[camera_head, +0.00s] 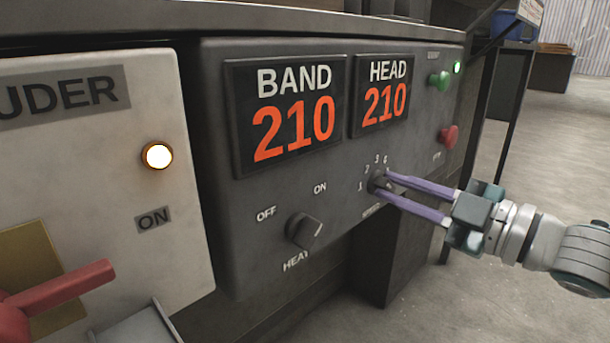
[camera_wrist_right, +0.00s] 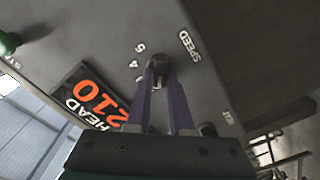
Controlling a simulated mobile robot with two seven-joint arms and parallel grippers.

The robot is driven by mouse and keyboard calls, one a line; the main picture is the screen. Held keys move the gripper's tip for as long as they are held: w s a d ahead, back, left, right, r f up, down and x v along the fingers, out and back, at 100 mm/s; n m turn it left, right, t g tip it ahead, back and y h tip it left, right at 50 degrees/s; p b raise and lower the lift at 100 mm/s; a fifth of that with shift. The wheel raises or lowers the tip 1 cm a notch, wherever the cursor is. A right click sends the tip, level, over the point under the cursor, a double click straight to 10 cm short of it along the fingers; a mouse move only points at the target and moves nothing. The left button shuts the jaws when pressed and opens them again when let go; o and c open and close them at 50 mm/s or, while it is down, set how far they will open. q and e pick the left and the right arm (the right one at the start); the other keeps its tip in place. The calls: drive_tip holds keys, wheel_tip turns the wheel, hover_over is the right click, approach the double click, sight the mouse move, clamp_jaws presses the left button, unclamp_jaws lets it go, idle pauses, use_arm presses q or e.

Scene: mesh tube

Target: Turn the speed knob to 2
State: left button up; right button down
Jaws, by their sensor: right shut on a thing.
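The speed knob (camera_head: 378,181) is a small dark knob on the grey control panel (camera_head: 230,210), with numbers arced above it and the word SPEED below it. My right gripper (camera_head: 385,183) reaches in from the right with its purple fingers around the knob, shut on it. In the right wrist view the knob (camera_wrist_right: 160,68) sits between the two fingertips (camera_wrist_right: 162,84). The fingers hide part of it, and I cannot tell which number its pointer faces. My left gripper is not in view.
A heat knob (camera_head: 303,231) with OFF and ON marks is to the left on the panel. Displays reading BAND 210 (camera_head: 290,110) and HEAD 210 (camera_head: 382,95) are above. Green (camera_head: 439,81) and red (camera_head: 449,136) buttons are at the right. A red lever (camera_head: 60,290) is at lower left.

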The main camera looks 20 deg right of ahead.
drive_tip(key=shift+r+m+p, duration=0.1)
drive_tip(key=shift+m+p, duration=0.2)
drive_tip(key=shift+m, duration=0.5)
drive_tip(key=c, duration=0.8)
unclamp_jaws()
drive_tip(key=shift+d, duration=0.1)
drive_tip(key=shift+s+d+p, duration=0.1)
drive_tip(key=shift+s+p, duration=0.2)
drive_tip(key=shift+s, duration=0.1)
drive_tip(key=p+v, duration=0.3)
drive_tip(key=v, duration=0.6)
